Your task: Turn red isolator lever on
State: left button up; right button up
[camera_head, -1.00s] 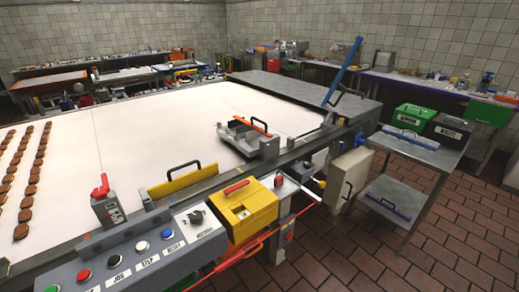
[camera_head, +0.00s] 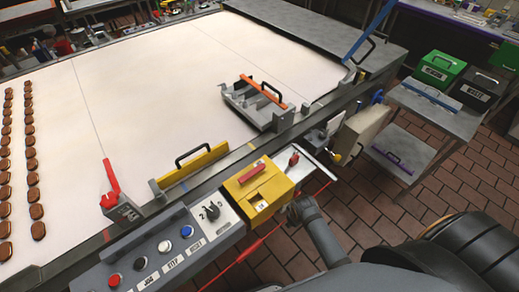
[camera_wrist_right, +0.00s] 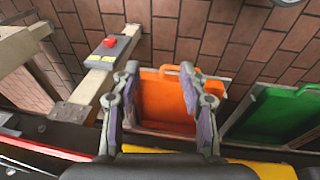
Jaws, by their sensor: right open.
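In the right wrist view a small red handle (camera_wrist_right: 109,42) sits on a grey and yellow box (camera_wrist_right: 100,62) fixed to a cream beam; it looks like the isolator lever. My right gripper (camera_wrist_right: 159,70) is open and empty, with the red handle beyond it to the upper left. An orange panel (camera_wrist_right: 165,97) shows behind the fingers. In the head view my right gripper (camera_head: 300,208) is partly visible beside the yellow box (camera_head: 262,196), low at the conveyor's front edge; the isolator is hidden there. My left gripper is not in view.
A control panel (camera_head: 150,255) with buttons and a red upright lever (camera_head: 110,182) line the conveyor's front. A small white plate (camera_head: 300,168) juts out right of the yellow box. A green panel (camera_wrist_right: 268,115) stands right of the orange one. Tiled floor (camera_head: 455,175) is open at right.

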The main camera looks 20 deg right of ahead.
aim_at(260, 167)
notch_tip(260, 167, up, 19)
jog(key=w+n+p, duration=0.2)
jog(key=w+p, duration=0.1)
jog(key=p, duration=0.2)
jog(key=w+a+r+n, duration=0.1)
jog(key=w+n, duration=0.1)
jog(key=w+a+r+n, duration=0.1)
jog(key=w+n, duration=0.1)
jog(key=n, duration=0.1)
jog(key=w+a+r+n, duration=0.2)
jog(key=w, duration=0.1)
jog(key=shift+w+a+g+y, duration=0.1)
jog(key=shift+g+y, duration=0.2)
jog(key=shift+g, duration=0.1)
jog(key=w+a+r+n+g+p, duration=0.1)
jog(key=w+a+r+n, duration=0.35)
jog(key=r+n, duration=0.3)
jog(key=shift+n, duration=0.65)
jog(key=f+b, duration=0.6)
jog(key=f, duration=0.1)
jog(key=w+f+b, duration=0.1)
jog(key=f+b, duration=0.2)
jog(key=b, duration=0.1)
jog(key=shift+w+f, duration=0.1)
jog(key=shift+f, duration=0.05)
jog(key=shift+a, duration=0.1)
jog(key=shift+c, duration=0.5)
grip_shut()
